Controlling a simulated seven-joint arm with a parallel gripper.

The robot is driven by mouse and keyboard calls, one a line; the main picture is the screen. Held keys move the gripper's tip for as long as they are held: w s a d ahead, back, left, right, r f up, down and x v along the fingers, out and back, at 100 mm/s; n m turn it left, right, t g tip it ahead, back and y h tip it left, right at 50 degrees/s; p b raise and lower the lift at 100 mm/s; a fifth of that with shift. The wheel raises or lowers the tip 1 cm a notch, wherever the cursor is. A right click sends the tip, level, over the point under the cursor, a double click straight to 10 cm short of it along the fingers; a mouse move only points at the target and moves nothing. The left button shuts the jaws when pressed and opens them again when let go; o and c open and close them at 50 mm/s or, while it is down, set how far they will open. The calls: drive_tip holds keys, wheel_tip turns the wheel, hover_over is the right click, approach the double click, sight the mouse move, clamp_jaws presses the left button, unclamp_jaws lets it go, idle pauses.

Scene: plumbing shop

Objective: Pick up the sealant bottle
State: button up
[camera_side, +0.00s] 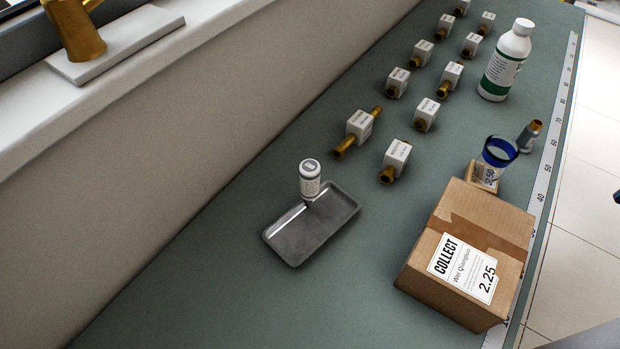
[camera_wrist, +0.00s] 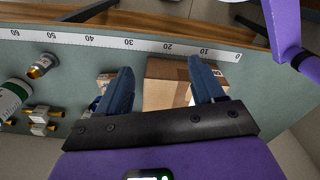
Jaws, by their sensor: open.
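Two white bottles are in the side view, and I cannot read which one is the sealant. A small white bottle (camera_side: 310,181) with a printed label stands upright at the back edge of a grey tray (camera_side: 288,254); I cannot tell whether it touches the tray. A larger white bottle (camera_side: 503,63) with a green-banded label stands upright at the far right. A green-labelled bottle also shows at the left edge of the wrist view (camera_wrist: 12,97). My gripper (camera_wrist: 161,65) is open and empty in the wrist view, its blue fingers spread over a cardboard box. The small bottle is not in the wrist view.
The taped cardboard box (camera_side: 468,246) with a COLLECT label stands at front right. Behind it are a blue-rimmed cup (camera_side: 499,151) and a small orange-capped container (camera_side: 529,136). Several labelled brass valves (camera_side: 397,153) stand in rows beyond the tray. The bench (camera_side: 210,290) left of the tray is clear.

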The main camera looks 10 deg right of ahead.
wheel_tip(320, 180, up, 4)
drive_tip(key=m+t+y, duration=0.6)
drive_tip(key=t+y, duration=0.1)
drive_tip(key=t, duration=0.4)
hover_over(304, 175)
drive_tip(key=s+d, duration=0.3)
drive_tip(key=d, duration=0.1)
wheel_tip(304, 175, down, 14)
drive_tip(key=shift+f, duration=0.4)
drive_tip(key=shift+x, duration=3.65)
drive_tip(key=shift+c, duration=0.3)
